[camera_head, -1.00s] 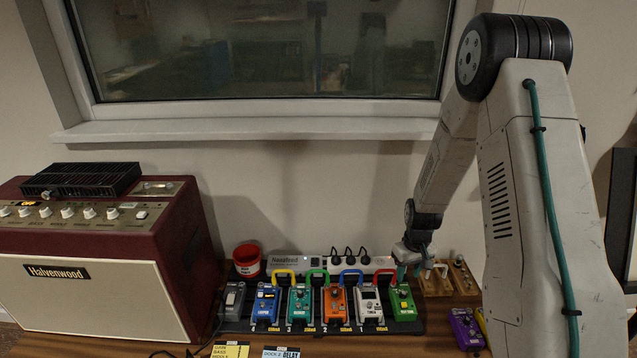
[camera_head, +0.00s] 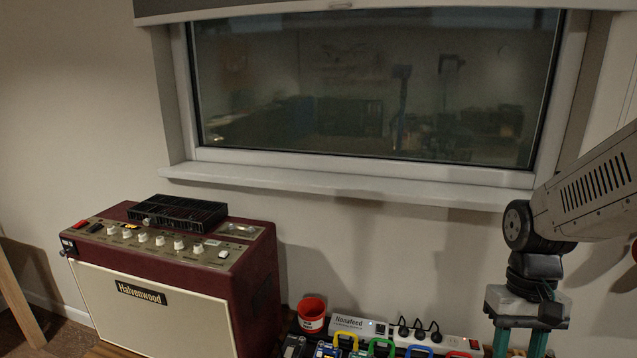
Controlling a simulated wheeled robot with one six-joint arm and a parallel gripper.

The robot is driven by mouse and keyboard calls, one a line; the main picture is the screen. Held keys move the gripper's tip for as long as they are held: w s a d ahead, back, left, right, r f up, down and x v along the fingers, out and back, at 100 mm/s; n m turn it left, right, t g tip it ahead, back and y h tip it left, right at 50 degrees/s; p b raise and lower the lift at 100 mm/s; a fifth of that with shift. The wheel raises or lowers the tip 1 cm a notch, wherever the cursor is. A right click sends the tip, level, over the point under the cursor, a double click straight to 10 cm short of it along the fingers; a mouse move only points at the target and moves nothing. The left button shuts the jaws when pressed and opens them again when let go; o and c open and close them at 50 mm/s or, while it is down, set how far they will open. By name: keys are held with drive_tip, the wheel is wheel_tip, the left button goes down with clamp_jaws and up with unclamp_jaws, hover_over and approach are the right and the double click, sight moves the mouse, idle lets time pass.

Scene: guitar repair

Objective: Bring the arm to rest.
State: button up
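My gripper (camera_head: 519,344) hangs pointing down at the lower right, in front of the wall below the window. Its two teal fingers stand apart with a gap between them, and nothing shows in the gap. The fingertips are cut off by the bottom edge. My arm reaches in from the right edge, with its wrist bent down.
A maroon amplifier (camera_head: 165,306) with a black slotted box (camera_head: 178,211) on top stands at the left. A red cup (camera_head: 311,314), a white power strip (camera_head: 400,333) and the tops of several pedals show along the bottom edge. A window (camera_head: 370,95) is behind.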

drive_tip(key=s+a+r+n+t, duration=0.1)
drive_tip(key=s+a+r+t, duration=0.3)
drive_tip(key=s+r, duration=0.6)
drive_tip(key=shift+a+r+n, duration=0.3)
drive_tip(key=shift+a+r, duration=0.15)
drive_tip(key=shift+a, duration=0.3)
drive_tip(key=shift+c, duration=0.3)
